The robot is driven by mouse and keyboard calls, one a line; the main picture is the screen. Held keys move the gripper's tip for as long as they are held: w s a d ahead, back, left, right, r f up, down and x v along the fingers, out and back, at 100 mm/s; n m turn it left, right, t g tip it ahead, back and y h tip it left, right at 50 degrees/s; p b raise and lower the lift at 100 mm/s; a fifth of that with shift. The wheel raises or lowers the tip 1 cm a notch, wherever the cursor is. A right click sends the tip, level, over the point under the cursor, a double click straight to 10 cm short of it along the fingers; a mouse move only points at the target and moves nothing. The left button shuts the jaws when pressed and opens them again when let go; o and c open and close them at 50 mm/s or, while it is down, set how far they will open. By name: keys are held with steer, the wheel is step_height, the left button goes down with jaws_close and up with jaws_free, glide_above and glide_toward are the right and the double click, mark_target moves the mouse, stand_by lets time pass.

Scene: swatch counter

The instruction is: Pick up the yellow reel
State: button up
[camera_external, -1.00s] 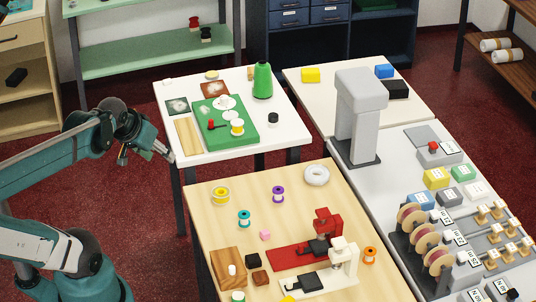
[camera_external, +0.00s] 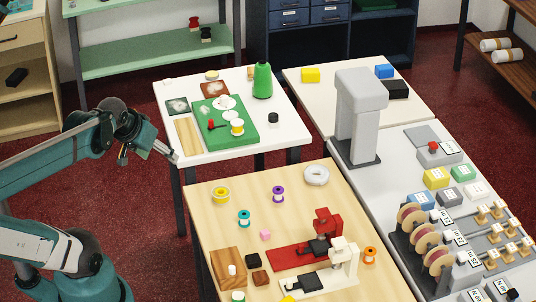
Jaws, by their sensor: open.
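The yellow reel (camera_external: 221,194) stands on the light wooden table (camera_external: 205,222), near its far left corner. A second reel with yellow on it, a white and yellow one (camera_external: 237,127), stands on the green board on the white table.
A teal reel (camera_external: 244,218) and a purple reel (camera_external: 278,194) stand near the yellow reel. The white table's corner (camera_external: 183,164) lies near my gripper.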

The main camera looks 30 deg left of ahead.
stand_by(0.4)
steer(key=n+g, duration=0.7)
steer(key=n, duration=1.3)
glide_above(222, 189)
steer(key=s, duration=0.2)
step_height(222, 189, down, 23)
steer(key=shift+w+d+f, duration=0.1)
steer(key=shift+w+d, duration=0.05)
steer(key=shift+w, duration=0.05)
steer(key=shift+f, duration=1.3)
steer(key=shift+w+d+f+b, duration=0.1)
steer(key=shift+f+b, duration=0.15)
steer(key=shift+f, duration=1.05)
steer(key=shift+w+d+f+b, duration=0.1)
steer(key=shift+f+b, duration=0.1)
steer(key=shift+f, duration=1.1)
